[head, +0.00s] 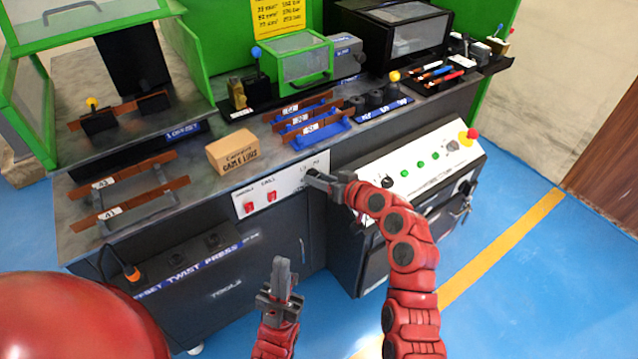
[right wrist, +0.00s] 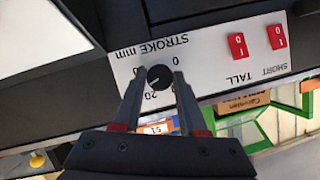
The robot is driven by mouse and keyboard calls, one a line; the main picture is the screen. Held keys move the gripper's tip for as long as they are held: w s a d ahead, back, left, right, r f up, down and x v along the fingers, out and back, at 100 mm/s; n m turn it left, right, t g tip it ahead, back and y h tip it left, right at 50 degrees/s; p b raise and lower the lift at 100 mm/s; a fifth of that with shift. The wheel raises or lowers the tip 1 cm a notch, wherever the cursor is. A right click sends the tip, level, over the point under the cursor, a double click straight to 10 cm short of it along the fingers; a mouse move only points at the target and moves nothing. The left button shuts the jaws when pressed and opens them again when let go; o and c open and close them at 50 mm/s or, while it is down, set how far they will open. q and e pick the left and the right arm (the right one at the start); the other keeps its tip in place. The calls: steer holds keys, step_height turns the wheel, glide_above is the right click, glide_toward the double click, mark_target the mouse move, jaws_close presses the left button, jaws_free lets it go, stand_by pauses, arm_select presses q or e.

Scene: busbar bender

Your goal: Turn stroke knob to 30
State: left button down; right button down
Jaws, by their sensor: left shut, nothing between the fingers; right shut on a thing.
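The stroke knob (right wrist: 160,77) is a small round black dial on the white panel (right wrist: 207,62) in the right wrist view, which shows the panel upside down. A thin pale line on the knob points to the lower left, near the "20" mark; the exact reading is too small to tell. My right gripper (right wrist: 160,80) is shut on the knob, one finger on each side. In the head view my right gripper (head: 313,178) is at the panel's right end and hides the knob. My left gripper (head: 281,264) is shut and empty, in front of the dark cabinet, apart from it.
Two red rocker switches (head: 260,202) sit left of the knob in the head view. A cardboard box (head: 233,152) stands on the bench above. A sloped control panel (head: 425,165) with green buttons and a red-topped button is to the right. Blue floor lies open at lower right.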

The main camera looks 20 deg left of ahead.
steer(key=shift+w+d+f+m+g+y+b, duration=0.1)
steer(key=shift+m+g+y+b, duration=0.4)
steer(key=shift+m, duration=0.7)
steer(key=shift+a+f+m+g+y+b, duration=0.1)
steer(key=shift+m+g+y+b, duration=0.15)
steer(key=shift+m+y+b, duration=0.7)
steer(key=shift+w+d+f+m+g+y+b, duration=0.1)
steer(key=shift+m+g+y+b, duration=0.25)
steer(key=shift+m, duration=1.1)
steer(key=shift+s, duration=0.1)
steer(key=shift+c, duration=2.2)
jaws_free()
steer(key=shift+r, duration=0.1)
